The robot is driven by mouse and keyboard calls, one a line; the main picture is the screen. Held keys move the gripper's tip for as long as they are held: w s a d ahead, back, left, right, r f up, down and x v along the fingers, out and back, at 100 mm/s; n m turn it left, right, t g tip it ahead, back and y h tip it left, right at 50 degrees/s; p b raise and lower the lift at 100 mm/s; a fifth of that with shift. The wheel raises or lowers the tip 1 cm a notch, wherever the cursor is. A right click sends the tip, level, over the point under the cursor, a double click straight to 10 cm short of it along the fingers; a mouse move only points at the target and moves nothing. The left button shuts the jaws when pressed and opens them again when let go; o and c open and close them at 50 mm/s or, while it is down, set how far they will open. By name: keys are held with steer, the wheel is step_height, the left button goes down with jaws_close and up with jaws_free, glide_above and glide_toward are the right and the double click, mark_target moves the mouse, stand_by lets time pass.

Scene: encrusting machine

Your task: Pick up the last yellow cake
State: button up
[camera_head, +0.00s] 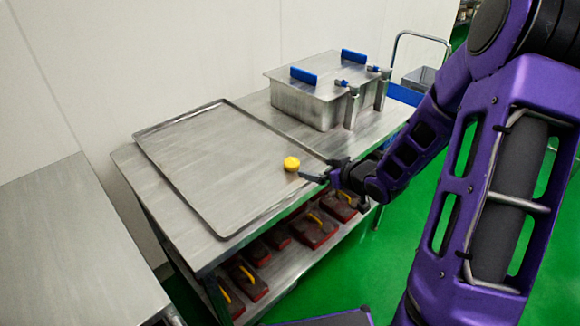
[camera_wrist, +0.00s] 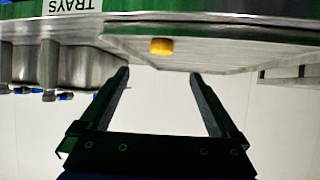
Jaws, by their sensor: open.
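One small yellow cake (camera_head: 291,164) sits on the flat metal tray (camera_head: 205,165), near its right edge in the head view. It also shows in the wrist view (camera_wrist: 162,46), upside down, beyond the fingertips and roughly between them. My gripper (camera_head: 314,177) is at the tray's right edge, just right of the cake and close to it. In the wrist view my gripper (camera_wrist: 160,74) has its two fingers wide apart with nothing between them. The cake appears apart from both fingers.
The tray lies on a metal table (camera_head: 132,168). A lidded steel container (camera_head: 312,105) with blue handles stands behind it. Several red boxes with yellow handles (camera_head: 314,232) are on the lower shelf. Another metal table (camera_head: 70,250) is at left. The rest of the tray is bare.

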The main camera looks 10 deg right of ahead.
mark_target(295, 165)
steer(key=b+x, duration=0.1)
steer(key=x, duration=0.6)
steer(key=shift+a+f, duration=0.1)
steer(key=shift+b+x, duration=0.6)
steer(key=shift+x, duration=2.15)
steer(key=shift+s+a, duration=0.1)
steer(key=shift+c, duration=0.2)
steer(key=c, duration=1.4)
